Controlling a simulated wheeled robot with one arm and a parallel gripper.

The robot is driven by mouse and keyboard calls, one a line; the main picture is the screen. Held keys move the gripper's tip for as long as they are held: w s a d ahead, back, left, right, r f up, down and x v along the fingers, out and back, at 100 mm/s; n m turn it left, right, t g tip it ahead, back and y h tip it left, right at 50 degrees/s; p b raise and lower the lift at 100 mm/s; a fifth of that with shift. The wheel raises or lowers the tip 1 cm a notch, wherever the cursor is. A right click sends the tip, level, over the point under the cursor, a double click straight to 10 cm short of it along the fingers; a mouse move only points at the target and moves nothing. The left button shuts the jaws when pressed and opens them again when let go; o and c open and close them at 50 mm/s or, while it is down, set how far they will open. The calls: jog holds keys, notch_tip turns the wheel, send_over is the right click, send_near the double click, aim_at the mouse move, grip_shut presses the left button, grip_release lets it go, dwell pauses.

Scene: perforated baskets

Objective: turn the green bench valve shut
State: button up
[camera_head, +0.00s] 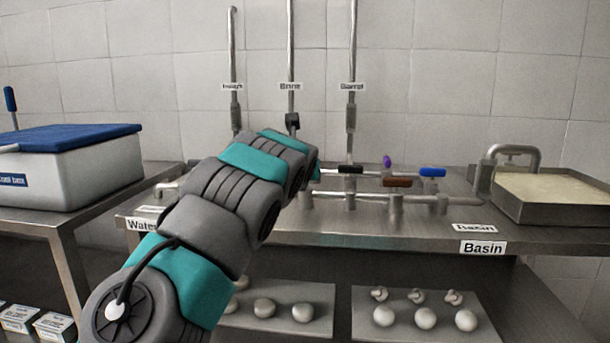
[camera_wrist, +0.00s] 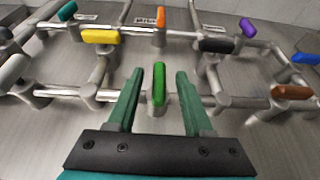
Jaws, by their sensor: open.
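The green bench valve handle (camera_wrist: 159,84) shows in the wrist view, on a steel pipe run on the bench. The handle points along the view, across its pipe. My gripper (camera_wrist: 155,80) is open, with one green finger on each side of the handle and visible gaps between. I cannot tell how high the fingertips are above the pipe. In the head view my arm hides the green handle and my gripper.
Other handles stand close around: yellow (camera_wrist: 100,36), orange (camera_wrist: 161,17), black (camera_wrist: 217,45), purple (camera_wrist: 248,27), brown (camera_wrist: 291,92) and blue (camera_head: 432,172). Vertical pipes (camera_head: 351,60) rise behind the bench. A basin (camera_head: 550,190) is at the right.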

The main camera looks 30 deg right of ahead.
jog(key=shift+r, duration=0.85)
jog(key=shift+s+d+r, duration=0.15)
jog(key=shift+s+r, duration=0.1)
jog(key=shift+r, duration=0.55)
jog(key=shift+w, duration=0.2)
jog(key=shift+s+a+r, duration=0.1)
jog(key=shift+s+a, duration=0.05)
jog(key=shift+a, duration=0.15)
jog(key=s+a+r, duration=0.1)
jog(key=s+a, duration=0.3)
jog(key=s, duration=1.1)
jog(key=shift+r, duration=0.2)
